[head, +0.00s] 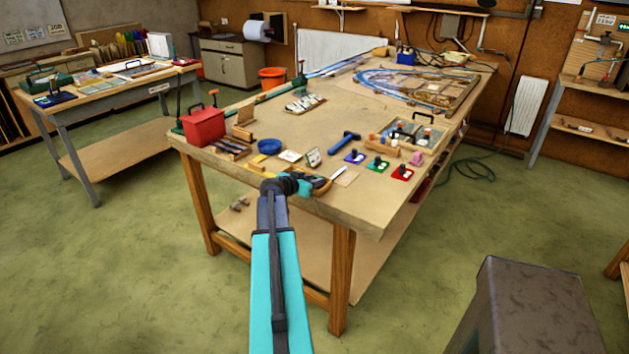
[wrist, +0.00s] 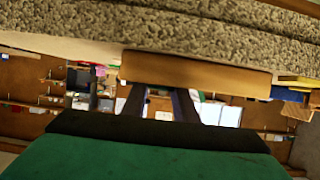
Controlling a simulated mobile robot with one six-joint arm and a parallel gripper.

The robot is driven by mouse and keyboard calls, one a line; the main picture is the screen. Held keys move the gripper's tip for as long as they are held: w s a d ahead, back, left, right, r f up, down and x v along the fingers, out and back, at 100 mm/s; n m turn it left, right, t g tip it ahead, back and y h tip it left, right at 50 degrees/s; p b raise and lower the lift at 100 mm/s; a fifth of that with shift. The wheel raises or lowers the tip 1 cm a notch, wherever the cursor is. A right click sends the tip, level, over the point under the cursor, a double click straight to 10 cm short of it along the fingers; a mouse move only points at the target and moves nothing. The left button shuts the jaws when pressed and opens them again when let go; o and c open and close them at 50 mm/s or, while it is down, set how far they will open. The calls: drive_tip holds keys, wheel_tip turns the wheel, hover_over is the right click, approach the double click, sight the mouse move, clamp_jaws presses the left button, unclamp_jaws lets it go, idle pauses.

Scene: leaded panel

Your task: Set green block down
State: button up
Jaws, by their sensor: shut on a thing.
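My gripper (head: 300,187) is at the near edge of the workbench in the head view, with my own wrist hiding most of it. In the wrist view its dark fingers (wrist: 160,102) reach away from the camera. A brown wooden bar (wrist: 195,72) lies across the view beyond the fingers. I cannot tell whether the block touches the bench.
Bare bench shows farther back.

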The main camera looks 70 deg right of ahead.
drive_tip(key=shift+f, duration=0.3)
drive_tip(key=shift+s+a+f+b, duration=0.15)
drive_tip(key=shift+a+f+b, duration=0.1)
drive_tip(key=shift+f+b, duration=0.55)
drive_tip(key=o, duration=1.1)
drive_tip(key=shift+r, duration=0.2)
drive_tip(key=shift+c, duration=0.2)
drive_tip(key=shift+r+p, duration=0.45)
drive_tip(key=shift+p, duration=0.45)
drive_tip(key=b+v, duration=0.3)
drive_tip(key=v, duration=0.8)
drive_tip(key=shift+w+a+r+b, duration=0.2)
drive_tip(key=shift+r+b, duration=0.2)
drive_tip(key=shift+r, duration=0.05)
drive_tip(key=shift+f, duration=0.1)
